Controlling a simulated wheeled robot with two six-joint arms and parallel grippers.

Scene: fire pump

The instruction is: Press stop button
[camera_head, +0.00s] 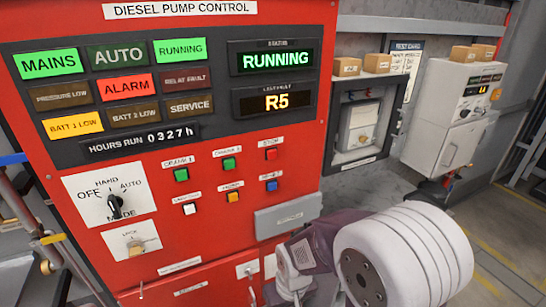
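Neither of my grippers can be made out in the head view. A large white rounded arm link (425,250), which looks like mine, fills the lower right in front of the panel's lower right corner.
Two green buttons (181,174) (229,163) sit left of the stop button. A rotary mode switch (115,206) is at left. A grey box (288,215) juts out below the buttons.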

